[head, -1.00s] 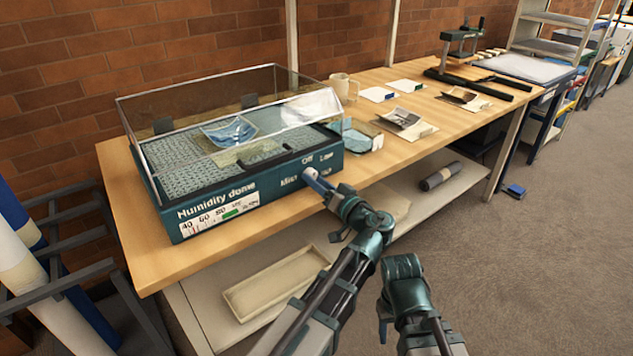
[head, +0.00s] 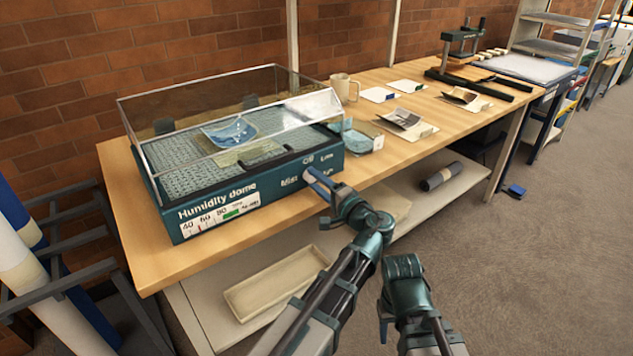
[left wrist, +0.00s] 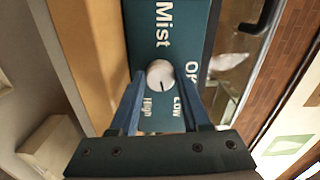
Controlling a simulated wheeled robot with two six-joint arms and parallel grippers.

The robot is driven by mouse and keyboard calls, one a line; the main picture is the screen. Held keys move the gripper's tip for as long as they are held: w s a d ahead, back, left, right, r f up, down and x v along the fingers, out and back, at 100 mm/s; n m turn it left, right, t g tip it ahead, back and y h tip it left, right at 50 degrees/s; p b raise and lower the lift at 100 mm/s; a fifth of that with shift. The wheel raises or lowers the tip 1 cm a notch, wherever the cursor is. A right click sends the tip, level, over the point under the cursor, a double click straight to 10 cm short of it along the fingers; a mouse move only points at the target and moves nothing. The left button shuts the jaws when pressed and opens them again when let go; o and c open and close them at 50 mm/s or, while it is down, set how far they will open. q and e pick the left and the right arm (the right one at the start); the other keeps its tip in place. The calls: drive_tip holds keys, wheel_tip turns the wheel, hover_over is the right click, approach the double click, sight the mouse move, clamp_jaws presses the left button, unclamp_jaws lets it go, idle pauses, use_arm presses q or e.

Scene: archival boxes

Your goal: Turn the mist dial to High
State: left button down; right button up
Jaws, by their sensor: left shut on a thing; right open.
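The mist dial (left wrist: 160,73) is a round pale knob on the dark teal front of the humidity dome (head: 245,200). Its dark pointer line points toward the gap between the printed words High and Low in the left wrist view. My left gripper (left wrist: 160,80) is shut on the dial, with one blue finger on each side. In the head view my left gripper (head: 319,184) is at the right end of the dome's front, and its fingers hide the dial. My right gripper (head: 384,318) is open, low in front of the bench, and mostly hidden by its own arm.
The clear cover (head: 230,110) stands over a blue dish (head: 229,131). A mug (head: 344,88), cards and folders lie farther along the wooden bench (head: 140,235). A shallow tray (head: 275,283) is on the lower shelf. Rolls stand at the left.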

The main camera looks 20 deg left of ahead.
use_arm(q)
drive_tip(key=m, duration=0.4)
drive_tip(key=shift+m, duration=2.3)
drive_tip(key=shift+c, duration=1.8)
unclamp_jaws()
drive_tip(key=shift+s+d, duration=0.1)
